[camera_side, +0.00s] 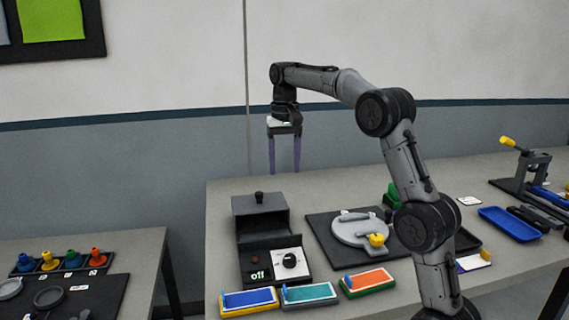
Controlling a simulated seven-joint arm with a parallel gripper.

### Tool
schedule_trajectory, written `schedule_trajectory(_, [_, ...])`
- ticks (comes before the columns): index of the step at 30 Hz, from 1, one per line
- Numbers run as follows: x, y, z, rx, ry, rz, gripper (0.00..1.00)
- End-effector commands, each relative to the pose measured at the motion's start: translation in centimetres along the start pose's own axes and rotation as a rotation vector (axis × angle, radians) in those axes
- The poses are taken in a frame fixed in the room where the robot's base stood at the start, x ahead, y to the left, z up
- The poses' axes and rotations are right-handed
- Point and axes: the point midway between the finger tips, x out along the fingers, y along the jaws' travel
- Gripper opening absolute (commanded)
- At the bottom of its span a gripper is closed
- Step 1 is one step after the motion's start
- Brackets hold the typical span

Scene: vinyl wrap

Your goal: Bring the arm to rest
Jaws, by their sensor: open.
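My gripper (284,170) hangs above the back left part of the grey table (335,182), pointing down. Its two purple fingers are apart, with nothing between them. In the picture the fingertips show above and slightly right of the dark box with a knob. My arm rises from the table's right side, bends at the top and reaches left.
A dark box (260,207) stands below the gripper, with an "off" panel (289,262) in front. A round grey plate with a yellow knob (376,240) lies on a dark mat. Colored trays (311,294) line the front edge. A blue tray (509,224) lies right.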

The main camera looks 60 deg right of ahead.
Motion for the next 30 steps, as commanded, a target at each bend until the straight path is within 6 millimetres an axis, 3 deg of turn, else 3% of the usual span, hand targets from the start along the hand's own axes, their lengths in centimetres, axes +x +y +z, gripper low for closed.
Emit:
schedule_trajectory(14, [0.0,-0.1,0.1,-0.004,0.0,0.0,0.64])
schedule_trajectory(17, [-1.5,-0.9,0.9,-0.025,0.03,-0.012,0.64])
schedule_trajectory(20, [-4.5,-1.7,3.2,-0.061,0.08,-0.035,0.64])
schedule_trajectory(24, [-7.7,-1.9,9.1,-0.132,0.131,-0.062,0.64])
schedule_trajectory(30, [-8.7,-0.8,17.3,-0.267,0.212,-0.107,0.64])
